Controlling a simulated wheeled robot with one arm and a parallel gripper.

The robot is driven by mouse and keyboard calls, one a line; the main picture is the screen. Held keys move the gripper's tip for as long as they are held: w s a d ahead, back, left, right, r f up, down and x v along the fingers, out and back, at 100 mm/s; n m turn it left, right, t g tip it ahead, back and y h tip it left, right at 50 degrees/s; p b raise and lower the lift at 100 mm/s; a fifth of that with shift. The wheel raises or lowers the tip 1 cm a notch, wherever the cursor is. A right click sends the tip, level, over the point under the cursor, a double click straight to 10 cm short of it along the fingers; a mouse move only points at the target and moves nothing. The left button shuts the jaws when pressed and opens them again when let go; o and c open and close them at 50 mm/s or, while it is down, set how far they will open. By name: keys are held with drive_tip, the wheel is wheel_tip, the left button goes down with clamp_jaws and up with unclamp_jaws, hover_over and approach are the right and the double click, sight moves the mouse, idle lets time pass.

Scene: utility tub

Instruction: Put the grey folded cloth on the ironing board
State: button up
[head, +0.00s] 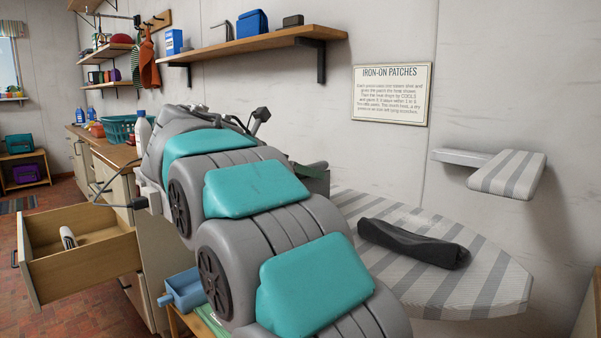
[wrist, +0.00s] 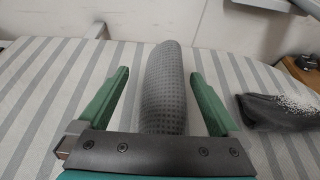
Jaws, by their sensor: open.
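The grey folded cloth (wrist: 163,88), with a fine grid texture, appears to lie on the striped ironing board (wrist: 45,95) in the wrist view. My gripper (wrist: 160,74) is open, with one green finger on each side of the cloth and visible gaps between. The near end of the cloth is hidden behind the gripper's dark crossbar. In the head view the ironing board (head: 490,285) stands at the right against the wall. My arm hides the board's left part, and the grey cloth cannot be made out there.
A dark, bundled cloth-like item (head: 413,243) lies on the board; it appears right of my gripper in the wrist view (wrist: 285,110). A small striped sleeve board (head: 507,174) juts from the wall above. An open drawer (head: 80,248) sticks out at left.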

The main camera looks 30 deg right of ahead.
drive_tip(key=v, duration=1.1)
drive_tip(key=shift+a, duration=0.3)
